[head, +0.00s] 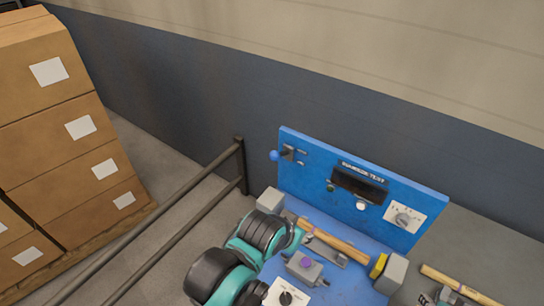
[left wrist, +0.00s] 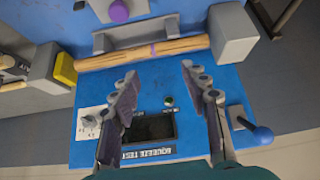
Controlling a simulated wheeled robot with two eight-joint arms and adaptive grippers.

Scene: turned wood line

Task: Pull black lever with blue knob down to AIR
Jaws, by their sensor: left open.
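The black lever with the blue knob (head: 274,155) is at the upper left of the upright blue panel (head: 315,165). The knob sticks out past the panel's left edge. In the left wrist view the blue knob (left wrist: 262,135) shows at the lower right, with its dark stem leading to the lever mount (left wrist: 240,117). My left gripper (left wrist: 160,75) is open and empty, its two fingers pointing over the blue board, to one side of the knob and apart from it. In the head view my left arm hides its fingers. The lever's markings are too small to read.
A turned wooden piece (head: 340,243) lies between two grey blocks (head: 392,274) before the panel. A grey box with a purple button (head: 306,263) stands in front. The panel carries a dark display (head: 358,187) and a dial (head: 403,219). A rail (head: 190,185) and stacked cartons (head: 60,130) are left.

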